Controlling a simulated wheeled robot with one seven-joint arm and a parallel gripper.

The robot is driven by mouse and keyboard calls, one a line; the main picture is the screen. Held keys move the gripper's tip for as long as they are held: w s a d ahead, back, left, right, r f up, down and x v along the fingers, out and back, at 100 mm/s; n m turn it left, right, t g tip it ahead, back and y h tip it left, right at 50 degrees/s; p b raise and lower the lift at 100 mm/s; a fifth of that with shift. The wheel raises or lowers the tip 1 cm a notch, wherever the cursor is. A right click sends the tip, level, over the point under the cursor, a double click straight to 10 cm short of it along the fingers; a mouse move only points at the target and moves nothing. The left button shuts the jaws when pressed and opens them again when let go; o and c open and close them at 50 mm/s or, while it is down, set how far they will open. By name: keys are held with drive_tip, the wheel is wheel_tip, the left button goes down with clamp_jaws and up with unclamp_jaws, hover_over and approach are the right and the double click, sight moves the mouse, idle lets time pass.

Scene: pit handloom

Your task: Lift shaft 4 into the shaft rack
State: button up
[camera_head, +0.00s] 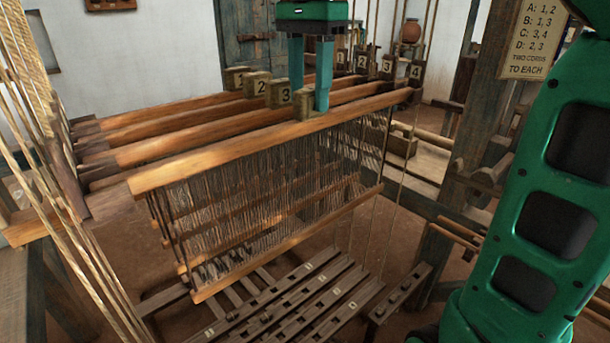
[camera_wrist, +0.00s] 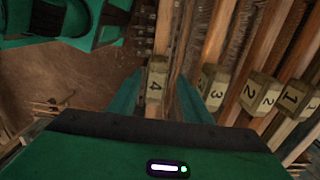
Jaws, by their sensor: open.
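Shaft 4 (camera_head: 210,158) is the nearest wooden bar, with a heddle curtain (camera_head: 280,190) and a lower bar (camera_head: 290,245) below it. Its block marked 4 (camera_wrist: 156,84) stands on its top middle. My gripper (camera_head: 310,104) points down, its open fingers on either side of this block. In the wrist view, my gripper (camera_wrist: 157,98) shows gaps between block and fingers. Shafts behind carry blocks marked 1 (camera_head: 236,79), 2 (camera_head: 257,85) and 3 (camera_head: 280,93). More tags, including 4 (camera_head: 415,71), stand at the back right; I cannot tell whether they mark the shaft rack.
Slanting cords (camera_head: 55,170) stand at the left. Treadles (camera_head: 300,305) lie below the shafts. A wooden post (camera_head: 475,130) and a lettered sign (camera_head: 535,40) are at the right. The block marked 3 (camera_wrist: 213,85) is close beside one finger.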

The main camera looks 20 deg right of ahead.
sight(310, 117)
drive_tip(key=shift+s+f, duration=0.1)
drive_tip(key=shift+f, duration=0.15)
drive_tip(key=shift+s+f, duration=0.2)
drive_tip(key=shift+f, duration=2.2)
drive_tip(key=shift+c, duration=0.7)
clamp_jaws()
